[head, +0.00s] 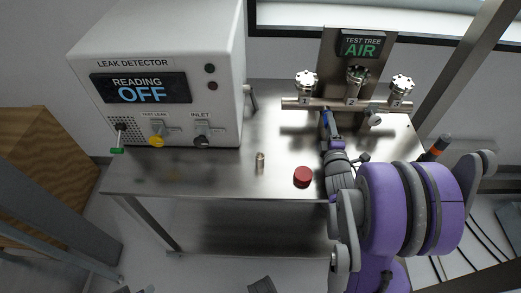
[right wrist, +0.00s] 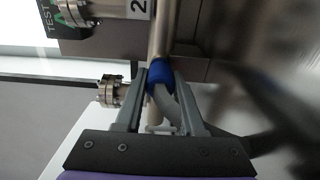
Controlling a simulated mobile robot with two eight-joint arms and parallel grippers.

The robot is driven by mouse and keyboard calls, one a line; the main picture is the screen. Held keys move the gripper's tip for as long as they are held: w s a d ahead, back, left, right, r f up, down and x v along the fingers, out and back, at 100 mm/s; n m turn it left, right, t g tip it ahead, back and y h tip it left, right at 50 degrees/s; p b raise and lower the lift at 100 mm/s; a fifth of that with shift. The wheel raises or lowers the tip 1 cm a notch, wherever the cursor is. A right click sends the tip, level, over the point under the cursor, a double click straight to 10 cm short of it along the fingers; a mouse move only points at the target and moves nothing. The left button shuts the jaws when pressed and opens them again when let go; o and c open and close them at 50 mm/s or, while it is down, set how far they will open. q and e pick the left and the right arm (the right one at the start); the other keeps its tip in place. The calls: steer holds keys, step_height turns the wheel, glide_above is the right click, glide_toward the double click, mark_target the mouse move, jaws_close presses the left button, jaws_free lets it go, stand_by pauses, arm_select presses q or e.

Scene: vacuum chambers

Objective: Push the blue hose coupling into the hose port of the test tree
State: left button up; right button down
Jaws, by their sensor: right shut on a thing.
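The blue hose coupling (right wrist: 160,74) is between the fingertips of my right gripper (right wrist: 161,78) in the right wrist view. That gripper is shut on it, and a grey hose (right wrist: 166,105) trails back between the fingers. In the head view my right gripper (head: 328,121) is just in front of the metal manifold pipe (head: 325,103) of the test tree, left of its middle. The coupling overlaps the pipe in the wrist view. The hose port is hidden behind it, so I cannot tell whether they touch or how deep it sits.
The leak detector (head: 165,65) stands at the left of the steel table (head: 215,180), its display reading OFF. Several valves top the pipe; the sign (head: 361,45) reads AIR.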

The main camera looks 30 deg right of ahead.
steer(key=shift+w+d, duration=0.1)
steer(key=shift+c, duration=2.2)
jaws_free()
steer(key=shift+v, duration=3.5)
